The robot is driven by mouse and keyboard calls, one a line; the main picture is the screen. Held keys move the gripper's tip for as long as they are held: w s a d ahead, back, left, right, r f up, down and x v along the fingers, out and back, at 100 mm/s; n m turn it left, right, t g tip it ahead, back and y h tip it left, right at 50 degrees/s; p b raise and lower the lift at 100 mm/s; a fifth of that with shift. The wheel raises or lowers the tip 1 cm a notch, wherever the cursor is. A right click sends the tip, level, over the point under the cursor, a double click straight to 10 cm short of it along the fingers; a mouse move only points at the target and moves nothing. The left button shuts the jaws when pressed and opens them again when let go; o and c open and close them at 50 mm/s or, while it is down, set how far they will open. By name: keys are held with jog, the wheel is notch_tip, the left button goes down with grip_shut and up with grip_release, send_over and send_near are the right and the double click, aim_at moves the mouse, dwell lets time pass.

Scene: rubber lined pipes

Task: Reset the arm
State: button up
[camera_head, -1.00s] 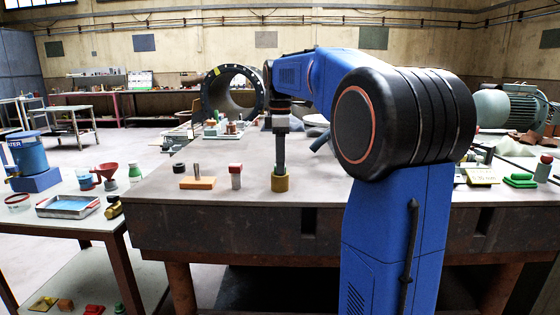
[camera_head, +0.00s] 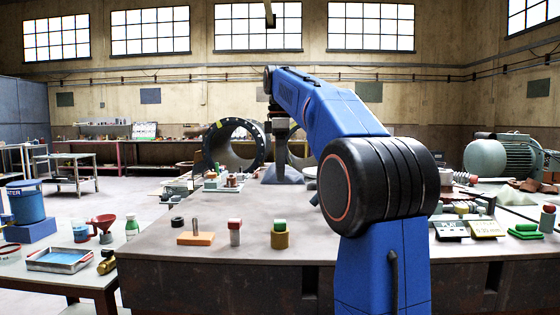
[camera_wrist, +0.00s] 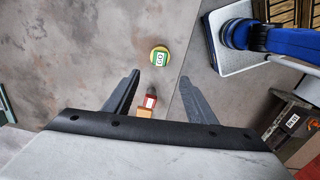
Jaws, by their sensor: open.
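My gripper (camera_head: 281,152) is raised above the workbench, fingers pointing down, and holds nothing. In the wrist view its two fingers (camera_wrist: 159,79) are spread apart. Below it on the bench stands a yellow cylinder (camera_head: 279,240) with a green piece (camera_head: 280,225) seated in its top. From above, the green piece shows a white label (camera_wrist: 160,58) inside the yellow rim. To its left stands a red-capped grey block (camera_head: 235,232), then an orange base with an upright metal pin (camera_head: 196,238). The red cap (camera_wrist: 150,101) and orange base (camera_wrist: 145,112) show between the fingers.
A black ring (camera_head: 177,223) lies at the bench's left. A large flanged pipe (camera_head: 207,145) stands behind. Display boxes (camera_head: 486,228) and a green block (camera_head: 525,231) sit at right. A lower side table (camera_head: 92,275) at left holds a tray (camera_head: 60,258) and funnel (camera_head: 104,225).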

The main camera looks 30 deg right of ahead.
jog(key=shift+r, duration=1.25)
jog(key=s+a+f+m+t, duration=0.1)
jog(key=s+a+f+m, duration=0.3)
jog(key=s+f, duration=0.6)
jog(key=s+a+f+m+t, duration=0.2)
jog(key=s+a+f+m, duration=0.2)
jog(key=s+f, duration=0.6)
jog(key=s+a+f+m+t, duration=0.1)
jog(key=s+a+f+m, duration=0.3)
jog(key=f, duration=1.3)
jog(key=s+a, duration=0.3)
jog(key=s, duration=0.3)
jog(key=shift+a+f+t, duration=0.35)
jog(key=shift+a+t, duration=0.05)
